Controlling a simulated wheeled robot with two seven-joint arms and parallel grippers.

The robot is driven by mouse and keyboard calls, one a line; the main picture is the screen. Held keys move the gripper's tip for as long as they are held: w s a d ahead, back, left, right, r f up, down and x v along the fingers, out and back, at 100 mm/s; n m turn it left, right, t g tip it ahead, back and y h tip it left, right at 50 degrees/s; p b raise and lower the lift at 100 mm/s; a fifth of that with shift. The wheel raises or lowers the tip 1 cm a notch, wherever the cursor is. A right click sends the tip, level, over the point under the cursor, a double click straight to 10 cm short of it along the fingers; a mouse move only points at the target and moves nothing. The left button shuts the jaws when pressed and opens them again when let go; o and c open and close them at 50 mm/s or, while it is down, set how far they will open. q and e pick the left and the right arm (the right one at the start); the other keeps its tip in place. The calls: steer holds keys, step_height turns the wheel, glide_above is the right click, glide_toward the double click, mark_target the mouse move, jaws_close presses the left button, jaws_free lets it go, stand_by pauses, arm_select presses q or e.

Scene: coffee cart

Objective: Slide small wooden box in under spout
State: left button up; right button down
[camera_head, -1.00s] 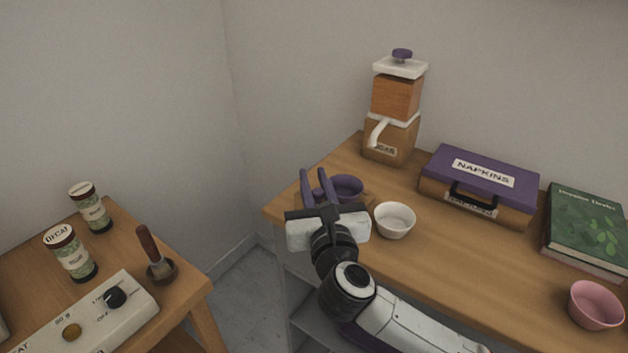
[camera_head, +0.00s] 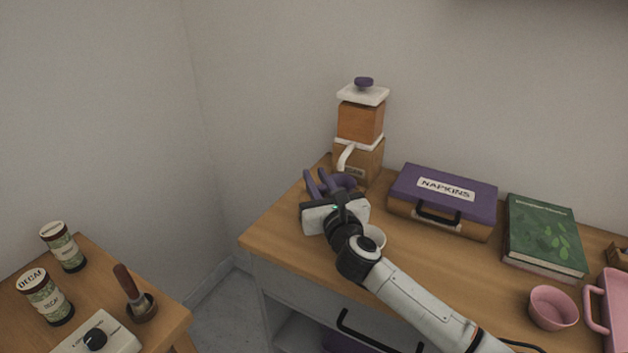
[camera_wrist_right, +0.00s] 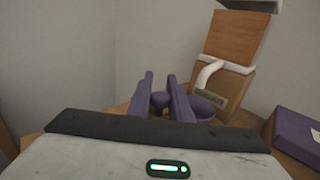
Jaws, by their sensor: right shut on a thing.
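The wooden dispenser (camera_head: 360,122) has a purple knob, a white lid and a white spout (camera_head: 345,157). It stands at the table's back corner, and its spout also shows in the right wrist view (camera_wrist_right: 208,72). My right gripper (camera_head: 321,182) has purple fingers and is shut on the small wooden box, apparently by a purple part (camera_wrist_right: 159,100) between the fingers. Most of the box is hidden behind the gripper. A purple bowl-like part (camera_wrist_right: 203,106) shows right of the fingers, close in front of the dispenser, below the spout. My left gripper is not in view.
A white cup (camera_head: 376,236) stands partly hidden behind my right arm. The napkin box (camera_head: 443,197), green book (camera_head: 543,235) and pink cup (camera_head: 552,307) are to the right. Decaf jars (camera_head: 45,297) stand on a separate table at left.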

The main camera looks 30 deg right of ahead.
steer(key=c, duration=1.6)
jaws_free()
steer(key=shift+w+d, duration=0.15)
steer(key=shift+d, duration=0.15)
steer(key=shift+a, duration=0.1)
steer(key=shift+s, duration=0.3)
steer(key=s, duration=0.3)
steer(key=s+a, duration=0.1)
steer(key=s, duration=0.2)
steer(key=s+a, duration=0.1)
steer(key=s, duration=0.2)
steer(key=shift+s, duration=0.3)
